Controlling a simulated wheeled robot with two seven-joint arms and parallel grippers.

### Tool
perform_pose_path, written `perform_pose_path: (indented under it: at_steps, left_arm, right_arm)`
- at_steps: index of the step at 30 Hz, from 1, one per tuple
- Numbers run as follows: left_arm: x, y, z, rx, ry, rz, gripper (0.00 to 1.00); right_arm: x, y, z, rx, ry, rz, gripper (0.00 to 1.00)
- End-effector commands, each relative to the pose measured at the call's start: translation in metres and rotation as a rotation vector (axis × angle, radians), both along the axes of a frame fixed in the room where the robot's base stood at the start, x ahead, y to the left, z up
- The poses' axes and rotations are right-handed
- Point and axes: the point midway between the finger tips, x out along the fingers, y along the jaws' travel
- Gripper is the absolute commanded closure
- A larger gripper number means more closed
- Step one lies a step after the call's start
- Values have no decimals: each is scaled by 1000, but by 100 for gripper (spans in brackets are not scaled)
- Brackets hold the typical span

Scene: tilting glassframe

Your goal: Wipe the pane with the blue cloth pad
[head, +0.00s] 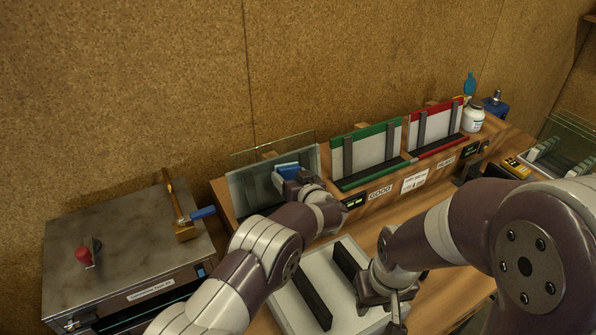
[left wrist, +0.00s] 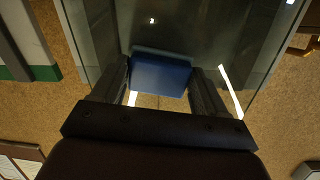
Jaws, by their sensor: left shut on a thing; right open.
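The blue cloth pad (head: 287,170) is held by my left gripper (head: 290,178), whose fingers are shut on it. In the left wrist view the pad (left wrist: 160,75) sits between the two fingers of the gripper (left wrist: 162,85), in front of the glass pane (left wrist: 190,30). In the head view the pane (head: 245,190) stands tilted at the back left of the bench. The pad is at the pane's upper right part; whether it touches the glass I cannot tell. My right gripper (head: 385,295) is open and low over the white board at the front.
A green-framed rack (head: 370,135) and a red-framed rack (head: 450,110) stand right of the pane. A white board (head: 285,305) with black bars lies in front. A white jar (head: 473,119) stands at the back right.

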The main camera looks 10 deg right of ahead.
Motion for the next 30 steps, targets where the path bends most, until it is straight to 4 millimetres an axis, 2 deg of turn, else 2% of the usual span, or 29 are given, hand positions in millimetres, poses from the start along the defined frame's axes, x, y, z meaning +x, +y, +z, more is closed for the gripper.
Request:
perform_pose_path:
  at_steps: [9, 17, 24, 30]
  left_arm:
    - [-11, 30, 2, 2, 1, 3, 51]
    - [-16, 43, 1, 1, 1, 2, 51]
    - [-28, 68, 1, 1, 1, 3, 51]
    - [-32, 74, 0, 0, 0, 1, 51]
  right_arm:
    - [0, 0, 16, 0, 0, 0, 57]
    - [0, 0, 20, 0, 0, 0, 57]
    - [0, 0, 29, 0, 0, 0, 57]
    - [0, 0, 30, 0, 0, 0, 57]
